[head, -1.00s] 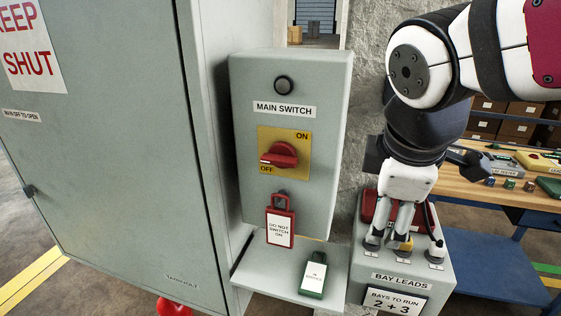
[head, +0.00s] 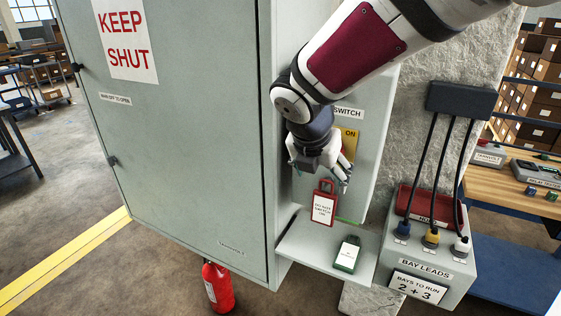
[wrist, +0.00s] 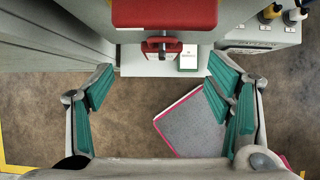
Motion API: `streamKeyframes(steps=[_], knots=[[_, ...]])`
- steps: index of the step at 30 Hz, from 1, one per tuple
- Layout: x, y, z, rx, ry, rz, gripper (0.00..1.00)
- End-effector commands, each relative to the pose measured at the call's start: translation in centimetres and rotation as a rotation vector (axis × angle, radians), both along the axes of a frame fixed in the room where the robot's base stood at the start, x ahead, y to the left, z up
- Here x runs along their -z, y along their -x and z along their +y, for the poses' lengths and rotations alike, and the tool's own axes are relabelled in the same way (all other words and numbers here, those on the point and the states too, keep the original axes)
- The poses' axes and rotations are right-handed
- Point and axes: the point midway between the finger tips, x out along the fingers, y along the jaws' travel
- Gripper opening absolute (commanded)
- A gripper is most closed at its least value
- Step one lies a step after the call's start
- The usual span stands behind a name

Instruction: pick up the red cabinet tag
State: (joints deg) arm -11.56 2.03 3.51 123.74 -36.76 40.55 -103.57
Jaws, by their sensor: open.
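The red cabinet tag (head: 324,208), with a white "DO NOT SWITCH ON" label, hangs upright on the front of the grey main switch box (head: 378,150). My gripper (head: 345,182) is open and empty, in front of the box, just above and right of the tag's top loop in the head view. In the wrist view its teal-padded fingers are spread wide, and the red tag (wrist: 172,50) shows at the top between them, partly covered by a dark peg and a big red block (wrist: 165,13), which appears to be the switch handle. My arm hides the switch in the head view.
A green tag (head: 347,255) lies on the small shelf (head: 305,248) below the box. The bay leads unit (head: 440,268), with several cables, stands to the right. The tall grey cabinet (head: 180,150) is at left, a red extinguisher (head: 218,288) below it.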

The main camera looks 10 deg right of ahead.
Motion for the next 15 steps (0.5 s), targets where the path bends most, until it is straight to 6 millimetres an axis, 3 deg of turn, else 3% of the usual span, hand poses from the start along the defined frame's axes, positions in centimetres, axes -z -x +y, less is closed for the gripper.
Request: streamKeyframes(steps=[15], knots=[[4.7,-2.2,-1.9,0.002,0.001,0.003,0.73]])
